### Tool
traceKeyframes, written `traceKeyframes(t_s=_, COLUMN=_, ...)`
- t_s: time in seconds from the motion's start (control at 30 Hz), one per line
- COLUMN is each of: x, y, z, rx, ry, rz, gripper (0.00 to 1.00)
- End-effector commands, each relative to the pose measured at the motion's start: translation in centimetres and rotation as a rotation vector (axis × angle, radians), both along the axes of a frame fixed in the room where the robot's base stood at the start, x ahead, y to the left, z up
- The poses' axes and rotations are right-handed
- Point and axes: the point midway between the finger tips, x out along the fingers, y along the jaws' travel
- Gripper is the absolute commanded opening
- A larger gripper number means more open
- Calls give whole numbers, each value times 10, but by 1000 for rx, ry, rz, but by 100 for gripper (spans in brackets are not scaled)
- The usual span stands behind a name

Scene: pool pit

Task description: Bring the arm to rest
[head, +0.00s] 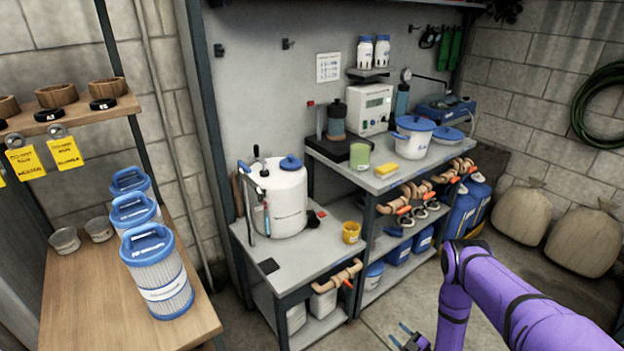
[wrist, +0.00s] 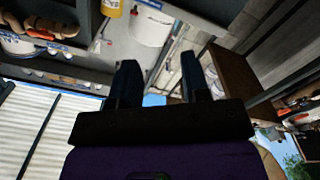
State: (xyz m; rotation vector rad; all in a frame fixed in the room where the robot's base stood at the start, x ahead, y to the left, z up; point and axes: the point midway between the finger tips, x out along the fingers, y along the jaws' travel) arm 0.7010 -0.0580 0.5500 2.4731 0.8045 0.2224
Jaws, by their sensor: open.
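My purple arm reaches in from the lower right of the head view, bent at an elbow, with its end hanging down in front of the grey shelving. My gripper (head: 408,338) is at the bottom edge of the head view, low over the floor, its blue fingertips apart. In the wrist view my gripper (wrist: 158,75) shows two dark fingers spread, with nothing between them. It touches nothing that I can see. The wrist picture is tilted, showing the shelving at an odd angle.
A grey workbench (head: 335,213) carries a white tank (head: 282,200) and a yellow cup (head: 351,232). A taller grey bench (head: 345,170) stands behind it. A wooden shelf (head: 90,285) at left holds filter cartridges (head: 158,275). Sacks (head: 583,241) stand at right. Floor (head: 500,262) is bare between.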

Motion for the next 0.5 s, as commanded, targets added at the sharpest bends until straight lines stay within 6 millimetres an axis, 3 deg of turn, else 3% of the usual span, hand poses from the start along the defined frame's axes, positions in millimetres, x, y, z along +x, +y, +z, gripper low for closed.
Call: traceKeyframes(t_s=0.5, x=64, y=-7, z=44, rx=-72, ry=41, rz=-20, gripper=43)
